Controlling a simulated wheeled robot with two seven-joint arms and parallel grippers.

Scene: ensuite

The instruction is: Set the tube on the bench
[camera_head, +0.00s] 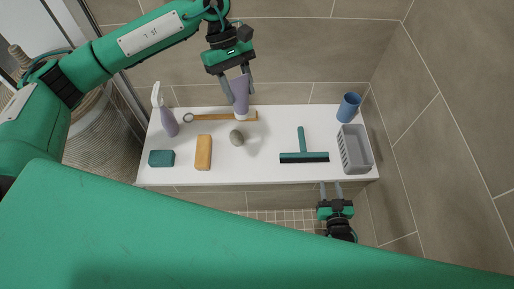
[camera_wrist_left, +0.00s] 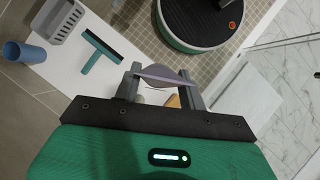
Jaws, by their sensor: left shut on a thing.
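The tube (camera_head: 239,92) is light purple with a white cap at its lower end. My left gripper (camera_head: 238,85) is shut on it and holds it upright, cap down, over the back part of the white bench (camera_head: 260,173). In the left wrist view the tube (camera_wrist_left: 163,74) sits between the two fingers. I cannot tell whether the cap touches the bench. A wooden-handled brush or similar tool (camera_head: 207,117) lies close by the cap. My right gripper (camera_head: 331,186) is at the bench's front edge, with its fingers apart and nothing between them.
On the bench are a spray bottle (camera_head: 168,119), a teal block (camera_head: 161,158), an orange sponge-like block (camera_head: 203,152), a grey stone (camera_head: 237,137), a squeegee (camera_head: 303,157), a grey basket (camera_head: 355,149) and a blue cup (camera_head: 348,107). Bare bench shows between stone and squeegee.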

